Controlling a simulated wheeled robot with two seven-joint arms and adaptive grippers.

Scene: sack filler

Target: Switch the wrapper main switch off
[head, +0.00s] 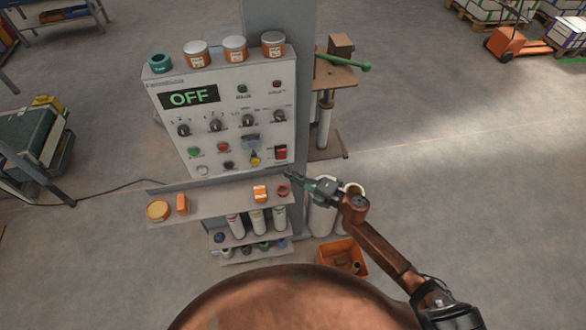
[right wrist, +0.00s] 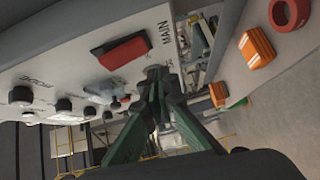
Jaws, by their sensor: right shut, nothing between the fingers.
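The control panel (head: 262,82) stands upright on the column, and its display (head: 189,97) reads "OFF" in green. A red rocker switch (head: 281,152) sits at the panel's lower right. In the right wrist view the red switch (right wrist: 123,53), in a dark frame, has the label "MAIN" beside it. I cannot tell which way its rocker is pressed. My right gripper (head: 287,172) is shut and empty, just below the switch at the panel's lower right corner. Its closed fingertips (right wrist: 157,73) are close to the panel face beside the switch. I cannot tell whether they touch it. My left gripper is not in view.
Several dark knobs (head: 215,125) and coloured buttons (head: 223,147) fill the panel. Jars (head: 235,49) stand on top. A shelf (head: 215,206) below holds an orange box (head: 260,193) and a red ring (head: 284,190). An orange bin (head: 343,258) stands on the floor.

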